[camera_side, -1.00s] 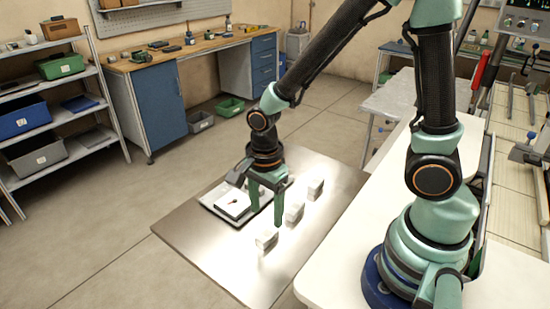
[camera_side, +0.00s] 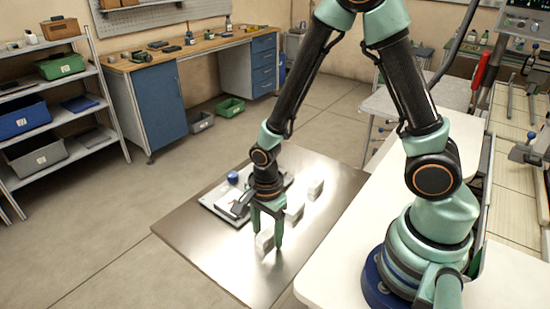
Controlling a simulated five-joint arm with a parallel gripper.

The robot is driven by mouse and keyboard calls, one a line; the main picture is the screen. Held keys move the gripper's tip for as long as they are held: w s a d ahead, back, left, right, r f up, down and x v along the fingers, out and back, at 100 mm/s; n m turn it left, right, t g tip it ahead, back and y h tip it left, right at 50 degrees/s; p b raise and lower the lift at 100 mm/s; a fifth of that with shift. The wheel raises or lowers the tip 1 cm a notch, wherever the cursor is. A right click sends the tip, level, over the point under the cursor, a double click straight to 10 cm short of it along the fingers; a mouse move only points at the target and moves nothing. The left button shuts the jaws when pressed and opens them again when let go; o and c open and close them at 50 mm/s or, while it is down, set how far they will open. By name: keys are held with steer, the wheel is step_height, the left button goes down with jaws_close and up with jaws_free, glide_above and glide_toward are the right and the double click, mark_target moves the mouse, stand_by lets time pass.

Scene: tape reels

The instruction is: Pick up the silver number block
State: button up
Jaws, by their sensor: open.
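Several small pale silver-white blocks stand in a row on the metal table; numbers on them are too small to read, so I cannot tell which is the silver number block. The nearest block (camera_side: 264,243) is at my gripper. The middle block (camera_side: 295,211) and the far block (camera_side: 316,188) stand up and to the right of it. My gripper (camera_side: 268,238) is open and points down, its fingers on either side of the nearest block in this view. Whether the fingers touch it I cannot tell. The gripper partly hides the block.
A flat pale tray (camera_side: 213,198) lies to the left behind my gripper, with a small blue round object (camera_side: 233,178) at its back. The shiny metal table (camera_side: 215,255) is clear at the front left. A white worktop (camera_side: 335,285) borders it on the right.

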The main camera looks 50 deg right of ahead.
steer(key=shift+c, duration=0.3)
jaws_close()
steer(key=shift+r, duration=0.15)
